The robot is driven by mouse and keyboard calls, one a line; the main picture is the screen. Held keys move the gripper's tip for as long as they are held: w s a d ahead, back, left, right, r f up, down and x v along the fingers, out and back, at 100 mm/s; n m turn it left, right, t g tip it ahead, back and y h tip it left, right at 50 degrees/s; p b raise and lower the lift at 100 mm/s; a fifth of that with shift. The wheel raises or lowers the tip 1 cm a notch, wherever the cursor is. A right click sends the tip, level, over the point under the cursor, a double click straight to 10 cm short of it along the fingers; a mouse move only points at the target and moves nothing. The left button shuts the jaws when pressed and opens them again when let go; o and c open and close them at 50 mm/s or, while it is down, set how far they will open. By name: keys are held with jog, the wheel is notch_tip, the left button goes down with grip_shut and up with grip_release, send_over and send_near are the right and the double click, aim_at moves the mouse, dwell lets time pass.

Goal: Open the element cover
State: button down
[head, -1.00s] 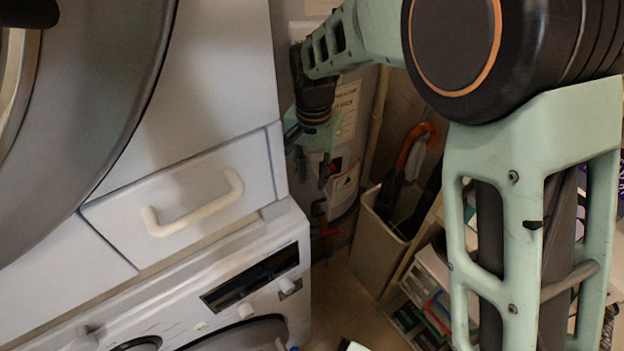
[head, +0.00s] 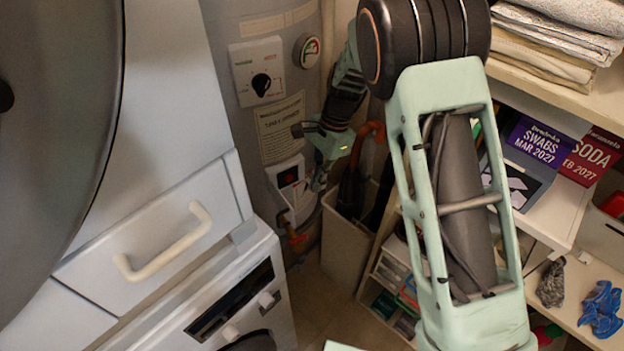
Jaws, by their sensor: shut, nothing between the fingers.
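A grey cylindrical tank (head: 238,60) stands at the back, left of my arm. Low on its front is a white panel (head: 286,178) with a dark window and a small red mark; it looks like the element cover, but I cannot be sure. Whether it is closed or ajar is unclear. My gripper (head: 318,178) is shut and empty, just right of this panel. Its fingers are small and partly blend with the tank; I cannot tell whether they touch the panel.
A control box with a black knob (head: 261,84) and a round gauge (head: 308,50) sit higher on the tank. Pipes with an orange-red fitting (head: 297,238) are below. A pale bin (head: 343,250) stands close right. White machines fill the left; shelves (head: 560,240) fill the right.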

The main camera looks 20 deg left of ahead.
aim_at(290, 207)
jog(key=s+a+f, duration=0.3)
jog(key=s+f, duration=0.1)
jog(key=f, duration=0.2)
jog(key=shift+s+a+f, duration=0.15)
jog(key=shift+a, duration=0.1)
jog(key=shift+s+a+m+p, duration=0.25)
jog(key=shift+s+a, duration=0.1)
jog(key=shift+s, duration=0.2)
jog(key=shift+s+a+m+p, duration=0.25)
jog(key=shift+s+a, duration=0.05)
jog(key=shift+s, duration=0.2)
jog(key=shift+s+a, duration=0.25)
